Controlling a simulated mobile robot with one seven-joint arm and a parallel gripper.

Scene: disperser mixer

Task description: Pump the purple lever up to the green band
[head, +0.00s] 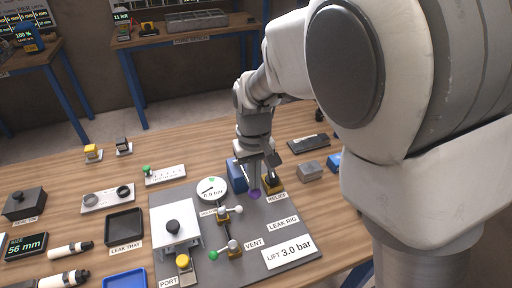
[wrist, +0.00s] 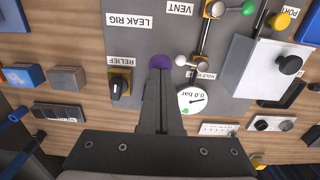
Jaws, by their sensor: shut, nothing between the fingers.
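The purple part of the lever (head: 255,195) shows on the grey leak rig panel (head: 262,247), just below my fingertips. In the wrist view the purple part (wrist: 159,62) is a small round shape at the tips of my fingers, partly covered by them. My gripper (head: 254,187) points down and is shut and empty; its fingers (wrist: 159,75) lie together in the wrist view. I cannot tell whether they touch the lever.
A black relief knob on a yellow base (wrist: 120,86) is close beside my fingers. A blue block (head: 237,176) stands behind them. White-ended and green-ended valve handles (head: 234,246) and a white box with a black knob (head: 174,229) are to the left. A sign (head: 288,253) reads LIFT 3.0 bar.

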